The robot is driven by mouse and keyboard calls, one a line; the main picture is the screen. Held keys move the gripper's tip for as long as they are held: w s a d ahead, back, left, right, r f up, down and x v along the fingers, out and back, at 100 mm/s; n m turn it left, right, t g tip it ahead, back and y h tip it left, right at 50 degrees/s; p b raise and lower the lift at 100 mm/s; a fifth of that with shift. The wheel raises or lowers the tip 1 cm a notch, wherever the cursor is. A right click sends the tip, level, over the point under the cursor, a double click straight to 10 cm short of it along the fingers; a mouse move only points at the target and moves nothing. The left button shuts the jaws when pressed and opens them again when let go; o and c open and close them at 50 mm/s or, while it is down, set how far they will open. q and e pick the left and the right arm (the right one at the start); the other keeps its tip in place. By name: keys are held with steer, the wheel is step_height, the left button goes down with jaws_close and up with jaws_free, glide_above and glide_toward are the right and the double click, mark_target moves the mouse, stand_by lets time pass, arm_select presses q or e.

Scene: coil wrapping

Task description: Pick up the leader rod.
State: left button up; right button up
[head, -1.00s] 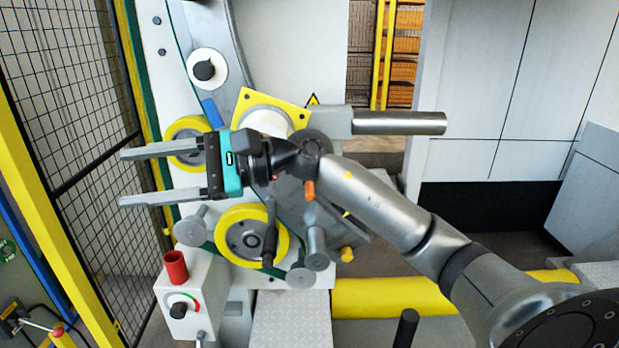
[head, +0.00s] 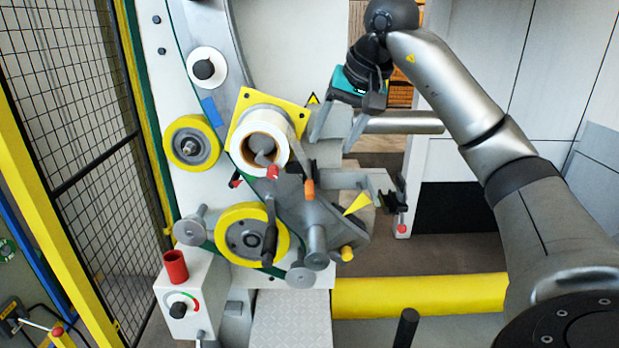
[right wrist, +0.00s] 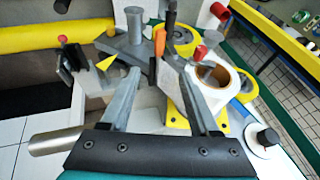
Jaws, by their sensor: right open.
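I cannot tell for sure which part is the leader rod. A dark upright rod (head: 408,328) stands at the bottom of the head view. An orange peg (head: 309,188) stands out from the wrapping machine below the white tape roll (head: 262,143). The peg also shows in the right wrist view (right wrist: 160,44), beyond my fingertips. My right gripper (head: 335,141) is open and empty, pointing down just right of the yellow plate. Its two fingers (right wrist: 160,70) point toward the machine's grey arm in the right wrist view. My left gripper is not in view.
A thick steel bar (head: 405,122) sticks out to the right beside my right fingers. A black clamp with a red knob (head: 401,228) sits lower right. A red cup (head: 175,267) tops the control box. A mesh fence (head: 75,120) borders the left.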

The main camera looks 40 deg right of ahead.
glide_toward(311, 183)
steer(key=x, duration=0.3)
steer(key=shift+p+x, duration=0.45)
steer(key=shift+x, duration=2.4)
steer(key=shift+c, duration=0.4)
jaws_close()
steer(key=shift+r, duration=0.1)
